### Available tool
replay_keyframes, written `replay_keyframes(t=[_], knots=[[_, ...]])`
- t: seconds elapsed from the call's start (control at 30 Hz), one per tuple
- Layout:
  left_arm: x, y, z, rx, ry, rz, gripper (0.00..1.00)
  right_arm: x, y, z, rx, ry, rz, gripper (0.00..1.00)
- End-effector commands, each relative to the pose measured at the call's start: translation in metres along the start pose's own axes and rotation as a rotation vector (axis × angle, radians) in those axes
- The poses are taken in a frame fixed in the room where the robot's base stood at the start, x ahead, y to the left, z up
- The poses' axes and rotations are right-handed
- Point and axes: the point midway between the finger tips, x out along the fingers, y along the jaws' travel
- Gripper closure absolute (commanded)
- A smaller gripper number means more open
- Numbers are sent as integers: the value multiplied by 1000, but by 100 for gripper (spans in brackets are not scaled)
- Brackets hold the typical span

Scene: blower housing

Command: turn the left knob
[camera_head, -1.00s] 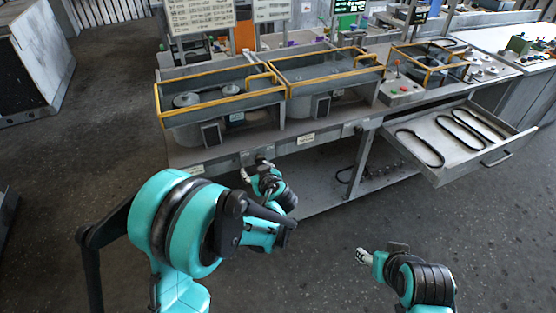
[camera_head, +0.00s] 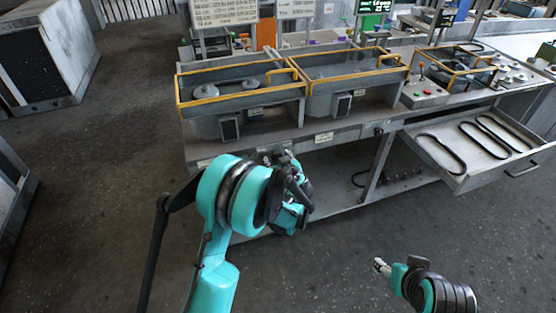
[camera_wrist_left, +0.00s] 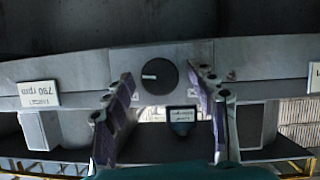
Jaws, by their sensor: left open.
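The left knob (camera_wrist_left: 159,76) is a round dark dial with a white pointer mark, on the grey front panel in the left wrist view. The pointer lies roughly level. My left gripper (camera_wrist_left: 160,80) is open, with its two purple-padded fingers on either side of the knob in that view. I cannot tell whether they touch it. In the head view my left gripper (camera_head: 284,160) is at the bench's front edge, and my arm hides the left knob. My right gripper (camera_head: 381,266) is low at the right, away from the bench; its finger state is unclear.
A label reading 790 rpm (camera_wrist_left: 39,94) is beside the knob. Two yellow-railed housings (camera_head: 240,101) stand on the bench. Another dark knob (camera_head: 378,132) is farther right on the bench front. An open drawer (camera_head: 470,182) with belts juts out at the right.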

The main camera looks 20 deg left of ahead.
Motion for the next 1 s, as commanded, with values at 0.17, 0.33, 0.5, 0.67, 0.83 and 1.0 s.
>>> replay_keyframes(t=[0.17,0.33,0.5,0.67,0.83,1.0], knots=[[0,0,0,0,0,0,48,0,0,0,0,0,0,43],[0,0,0,1,0,0,93,0,0,0,0,0,0,43],[-1,0,0,2,0,0,93,0,0,0,0,0,0,43],[-1,1,0,27,0,-9,93,0,0,0,0,0,0,43],[-1,2,0,99,1,-39,93,0,0,0,0,0,0,43],[-1,3,0,212,1,-86,93,0,0,0,0,0,0,43]])
